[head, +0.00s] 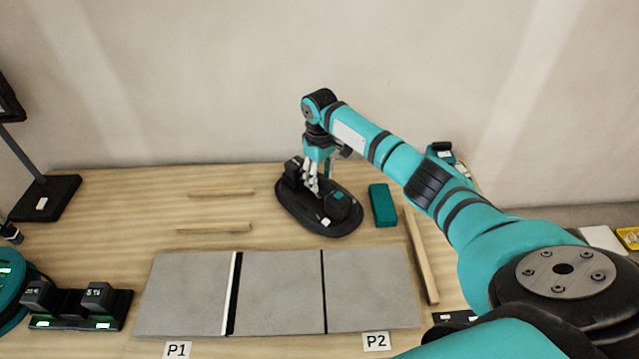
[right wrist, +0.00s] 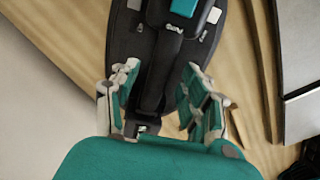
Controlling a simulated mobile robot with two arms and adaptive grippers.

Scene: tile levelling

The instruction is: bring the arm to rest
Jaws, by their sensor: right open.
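My right arm comes in from the right in the head view. Its gripper (head: 312,184) points down over a black oval tool (head: 345,222) that lies on the bench behind the tiles. In the right wrist view the fingers of the gripper (right wrist: 165,95) are apart, one on each side of the black tool's handle (right wrist: 158,75). I cannot tell whether they touch it. The tool has a teal patch on top. My left gripper is in neither view.
Three grey tiles (head: 280,290) lie in a row at the front, with labels P1 (head: 177,350) and P2 (head: 376,341). A teal block (head: 382,205) and a wooden strip (head: 421,258) lie right of the tool. Black devices (head: 80,308) stand front left. Bench behind the left tile is mostly clear.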

